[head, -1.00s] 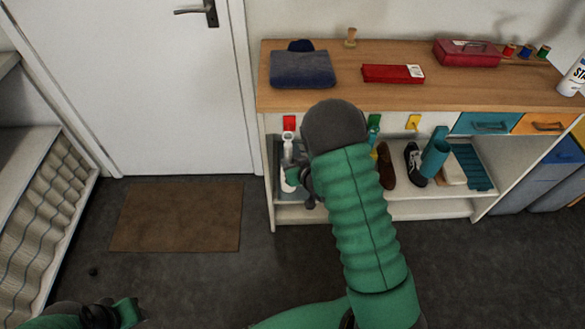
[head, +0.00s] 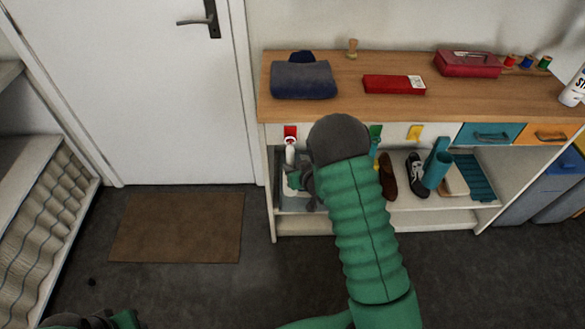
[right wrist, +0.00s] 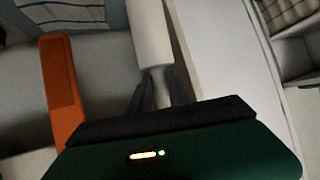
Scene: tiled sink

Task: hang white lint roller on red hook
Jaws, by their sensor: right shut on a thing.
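The white lint roller (head: 290,155) is roughly upright in front of the shelf unit's left end. Its top is just below the red hook (head: 290,131) in the head view; I cannot tell whether they touch. My right gripper (head: 297,178) is shut on the roller's handle, partly hidden by my forearm. In the right wrist view the white roller (right wrist: 152,35) extends away from between the fingers (right wrist: 160,88). My left gripper (head: 100,320) is at the bottom left edge, cut off by the frame, its fingers unclear.
A green hook (head: 375,132) and a yellow hook (head: 414,132) are to the right. Shoes (head: 387,176) and a teal cylinder (head: 436,168) stand on the shelf below. The wooden top (head: 340,108) holds a folded blue cloth (head: 303,80) and red boxes (head: 394,84). A brown mat (head: 177,227) lies left.

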